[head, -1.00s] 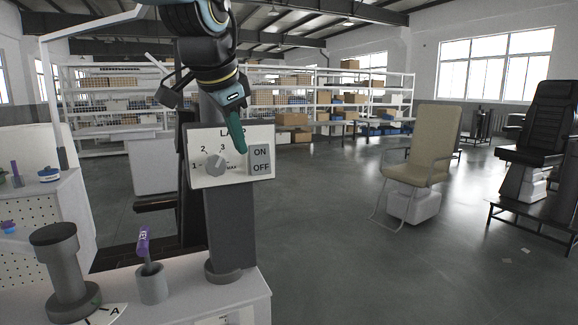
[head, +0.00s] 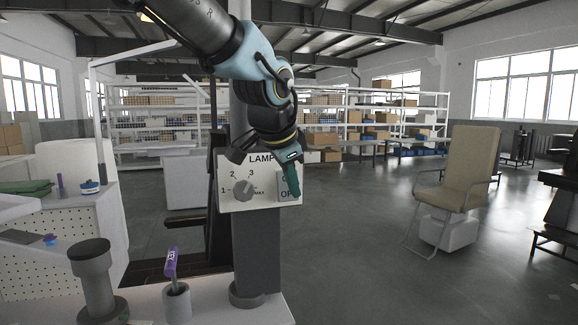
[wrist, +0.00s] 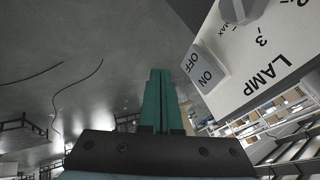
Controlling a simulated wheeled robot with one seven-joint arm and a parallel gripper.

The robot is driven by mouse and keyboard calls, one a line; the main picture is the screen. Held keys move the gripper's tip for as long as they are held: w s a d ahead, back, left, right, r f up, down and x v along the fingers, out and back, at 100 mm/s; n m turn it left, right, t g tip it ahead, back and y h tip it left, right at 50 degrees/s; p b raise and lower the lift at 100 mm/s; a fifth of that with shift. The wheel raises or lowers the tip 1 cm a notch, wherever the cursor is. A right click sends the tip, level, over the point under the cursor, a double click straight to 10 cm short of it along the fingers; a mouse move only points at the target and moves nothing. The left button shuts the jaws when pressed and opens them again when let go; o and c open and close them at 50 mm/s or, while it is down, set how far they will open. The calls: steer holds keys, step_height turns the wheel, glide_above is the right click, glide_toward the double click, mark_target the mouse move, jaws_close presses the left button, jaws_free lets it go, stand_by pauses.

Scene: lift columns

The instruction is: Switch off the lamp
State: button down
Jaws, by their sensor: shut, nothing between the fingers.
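The white lamp panel (head: 228,203) is mounted on a dark grey column in the head view. Its grey ON/OFF switch (head: 283,193) is at the right side, and its "ON" half is mostly covered by my fingers. The round grey knob (head: 243,190) is to the left, among numbers. My gripper (head: 294,194) is shut and empty, its green fingers pointing down in front of the switch. In the wrist view, the closed fingers (wrist: 160,74) lie left of the switch (wrist: 204,69), with a gap in the picture. I cannot tell whether they touch it.
A dark grey post (head: 93,280) and a grey cup (head: 177,302) with a purple-handled item stand on the white bench, left of the column. A beige chair (head: 470,170) stands at right. Open floor lies between the column and the chair.

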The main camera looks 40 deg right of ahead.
steer(key=w+d+f+p, duration=0.2)
steer(key=w+d+f, duration=0.1)
steer(key=w, duration=0.1)
steer(key=shift+w+f, duration=0.2)
steer(key=shift+w, duration=0.1)
steer(key=f+t+b, duration=0.1)
steer(key=b, duration=0.5)
steer(key=shift+f+h, duration=0.2)
steer(key=shift+h, duration=0.1)
steer(key=t+b, duration=0.1)
steer(key=b, duration=0.4)
steer(key=shift+w+f+m+h, duration=0.1)
steer(key=shift+f+m+h, duration=0.05)
steer(key=shift+m+h, duration=0.15)
steer(key=shift+r+p, duration=0.35)
steer(key=shift+r, duration=0.15)
